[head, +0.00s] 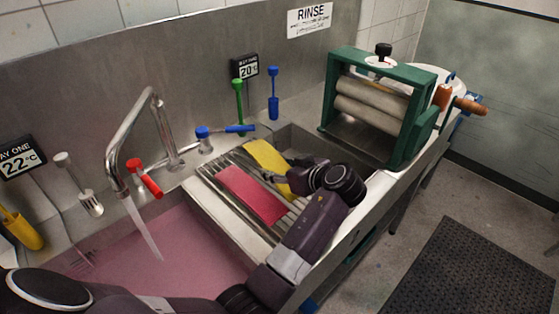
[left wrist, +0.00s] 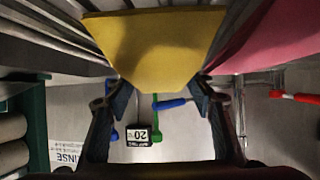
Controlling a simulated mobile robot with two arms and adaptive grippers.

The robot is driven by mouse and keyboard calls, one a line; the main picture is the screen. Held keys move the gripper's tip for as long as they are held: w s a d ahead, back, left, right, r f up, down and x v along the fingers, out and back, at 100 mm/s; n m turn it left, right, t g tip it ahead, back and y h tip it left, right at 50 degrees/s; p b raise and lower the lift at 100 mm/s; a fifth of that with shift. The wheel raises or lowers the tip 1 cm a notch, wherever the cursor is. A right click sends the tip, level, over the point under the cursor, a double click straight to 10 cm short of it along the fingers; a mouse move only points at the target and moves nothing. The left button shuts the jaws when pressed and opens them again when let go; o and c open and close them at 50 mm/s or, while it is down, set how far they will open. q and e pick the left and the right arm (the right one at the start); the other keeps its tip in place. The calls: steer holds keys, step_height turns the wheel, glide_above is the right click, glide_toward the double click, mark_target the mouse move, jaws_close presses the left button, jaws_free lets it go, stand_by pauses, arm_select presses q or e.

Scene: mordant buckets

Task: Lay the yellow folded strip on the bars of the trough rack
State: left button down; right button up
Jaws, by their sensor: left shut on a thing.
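The yellow folded strip (head: 263,158) is between the fingers of my left gripper (head: 281,177), which is shut on it. In the left wrist view the yellow strip (left wrist: 158,45) spans between the two fingertips (left wrist: 160,92). The trough rack (head: 219,205) is a set of metal bars across the sink. The strip is over or at its right part; I cannot tell whether it touches the bars. A pink folded strip (head: 250,194) lies on the bars to the left of the yellow one. My right gripper is not in view.
A tap (head: 150,120) runs into the pink-filled basin (head: 165,250). A red lever (head: 144,178) and a blue lever (head: 225,131) stand at the back ledge. A green-framed roller press (head: 405,118) stands to the right, beyond a dark basin (head: 298,142).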

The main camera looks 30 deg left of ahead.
arm_select(q)
steer(key=shift+w+a+f, duration=0.15)
steer(key=shift+f, duration=0.5)
steer(key=c, duration=1.2)
jaws_free()
steer(key=shift+w, duration=0.15)
steer(key=shift+c, duration=0.2)
steer(key=o, duration=0.4)
steer(key=shift+r, duration=0.3)
steer(key=shift+w+r, duration=0.1)
step_height(320, 180, up, 10)
steer(key=shift+f, duration=0.15)
